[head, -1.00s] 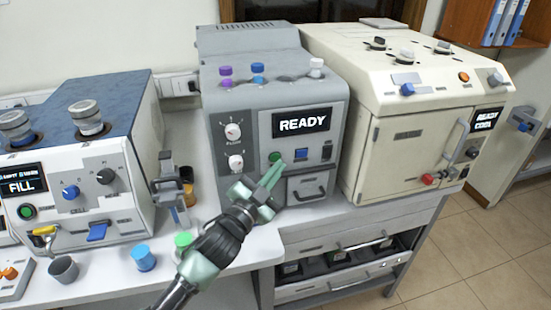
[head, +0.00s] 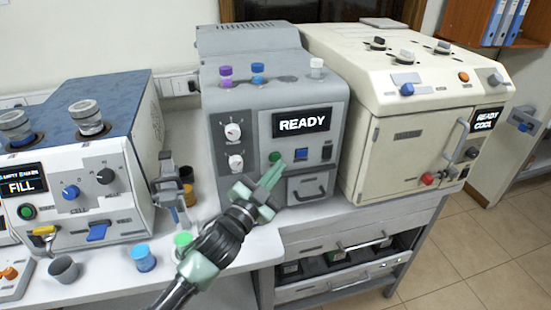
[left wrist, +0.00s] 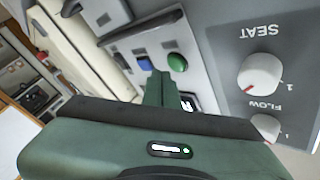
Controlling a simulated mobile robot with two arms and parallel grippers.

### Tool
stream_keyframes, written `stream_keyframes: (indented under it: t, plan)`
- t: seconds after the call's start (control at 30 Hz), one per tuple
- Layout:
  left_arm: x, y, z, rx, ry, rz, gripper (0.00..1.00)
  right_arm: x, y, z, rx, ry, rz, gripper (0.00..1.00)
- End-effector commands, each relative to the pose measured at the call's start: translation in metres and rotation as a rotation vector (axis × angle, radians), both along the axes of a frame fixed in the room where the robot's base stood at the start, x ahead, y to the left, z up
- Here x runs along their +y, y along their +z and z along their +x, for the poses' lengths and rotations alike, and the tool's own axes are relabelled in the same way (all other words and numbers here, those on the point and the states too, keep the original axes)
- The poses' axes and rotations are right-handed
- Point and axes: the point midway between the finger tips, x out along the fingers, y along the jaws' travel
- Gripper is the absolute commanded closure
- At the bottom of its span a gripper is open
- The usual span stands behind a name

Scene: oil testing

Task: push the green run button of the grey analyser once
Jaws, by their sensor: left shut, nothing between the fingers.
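The grey analyser (head: 243,98) stands in the middle of the bench, its screen (head: 301,122) reading READY. Its green button (head: 275,157) is on the front panel, left of a blue button (head: 301,154). My left gripper (head: 281,166) is shut and empty, its tips in front of the panel just below and right of the green button. In the left wrist view, the shut fingertips (left wrist: 158,76) lie beside the green button (left wrist: 177,62), toward the blue button (left wrist: 145,63), not over it. I cannot tell their gap to the panel. My right gripper is not in view.
A white and blue machine (head: 100,160) stands at left, a cream machine (head: 400,110) at right. Small capped jars (head: 144,258) and a grey cup (head: 64,269) stand at the bench front. A drawer handle (head: 309,191) projects below the buttons.

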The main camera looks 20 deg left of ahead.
Motion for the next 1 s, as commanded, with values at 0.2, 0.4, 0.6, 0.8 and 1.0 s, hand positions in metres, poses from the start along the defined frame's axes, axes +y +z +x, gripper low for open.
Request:
stream_keyframes:
  t: [0.2,0.4,0.6,0.8,1.0]
  plan:
    - [0.0034,0.0014,0.005,-0.002,0.0,0.001,1.0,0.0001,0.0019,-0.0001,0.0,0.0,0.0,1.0]
    - [0.0048,0.0006,0.0071,-0.001,-0.001,0.0,1.0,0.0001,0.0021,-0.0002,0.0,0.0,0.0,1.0]
    - [0.0048,0.0004,0.0071,0.0,0.0,0.0,1.0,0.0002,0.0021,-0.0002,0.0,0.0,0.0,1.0]
    - [0.0057,0.0003,0.0083,0.0,0.0,0.0,1.0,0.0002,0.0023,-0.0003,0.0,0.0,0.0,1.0]
    - [0.007,0.0002,0.0103,0.0,0.0,0.0,1.0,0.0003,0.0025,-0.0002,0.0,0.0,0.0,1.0]
